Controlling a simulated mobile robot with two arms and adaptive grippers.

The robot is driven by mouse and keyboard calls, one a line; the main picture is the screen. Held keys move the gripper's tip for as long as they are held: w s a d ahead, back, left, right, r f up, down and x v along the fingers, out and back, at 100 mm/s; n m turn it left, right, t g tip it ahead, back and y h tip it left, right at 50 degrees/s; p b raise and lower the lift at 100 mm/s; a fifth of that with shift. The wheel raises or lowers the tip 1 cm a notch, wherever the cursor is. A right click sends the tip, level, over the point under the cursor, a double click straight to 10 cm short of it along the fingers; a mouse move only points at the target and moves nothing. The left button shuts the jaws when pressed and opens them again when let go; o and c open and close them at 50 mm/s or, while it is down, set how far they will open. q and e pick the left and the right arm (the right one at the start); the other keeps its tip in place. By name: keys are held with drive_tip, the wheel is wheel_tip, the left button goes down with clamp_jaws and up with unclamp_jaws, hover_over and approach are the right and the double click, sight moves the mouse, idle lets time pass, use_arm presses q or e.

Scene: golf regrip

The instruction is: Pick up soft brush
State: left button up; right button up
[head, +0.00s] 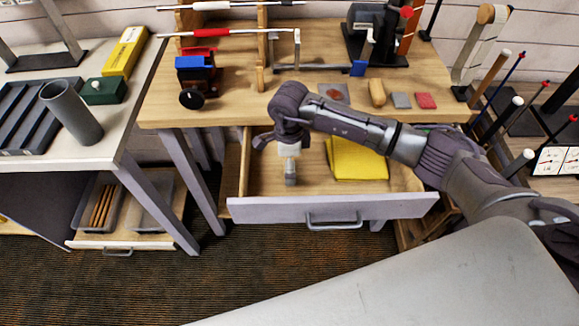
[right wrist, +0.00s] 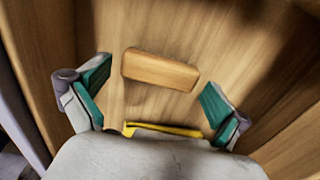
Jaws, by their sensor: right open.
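A wooden block-shaped piece (right wrist: 160,69), which looks like the back of the soft brush, lies on the wooden drawer floor in the right wrist view. Its bristles do not show. My right gripper (right wrist: 156,80) is open, with its green-padded fingers apart on either side of the piece and not touching it. In the head view my right gripper (head: 290,172) points down into the left part of the open drawer (head: 330,207); the brush cannot be made out there. My left gripper is not in view.
A yellow cloth (head: 356,158) lies in the drawer to the right of my gripper; its edge shows in the right wrist view (right wrist: 165,130). Drawer walls surround the gripper. The workbench top (head: 235,108) above holds a red-and-blue tool (head: 196,72) and small blocks (head: 401,100).

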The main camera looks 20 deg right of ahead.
drive_tip(key=shift+f, duration=1)
drive_tip(key=c, duration=0.9)
drive_tip(key=shift+w+r, duration=0.1)
drive_tip(key=shift+r, duration=0.05)
drive_tip(key=shift+r, duration=0.6)
drive_tip(key=r, duration=0.1)
drive_tip(key=r+b, duration=0.1)
drive_tip(key=shift+d+r, duration=0.2)
drive_tip(key=shift+r, duration=0.2)
drive_tip(key=shift+s+d+r+b, duration=0.5)
drive_tip(key=shift+d+r, duration=0.65)
drive_tip(key=shift+d, duration=0.65)
drive_tip(key=shift+s+d+r+b, duration=0.35)
drive_tip(key=shift+s+d+r, duration=0.55)
drive_tip(key=shift+d, duration=0.9)
drive_tip(key=shift+s+d+r+b, duration=0.4)
drive_tip(key=shift+d+r, duration=0.95)
drive_tip(key=shift+d, duration=0.45)
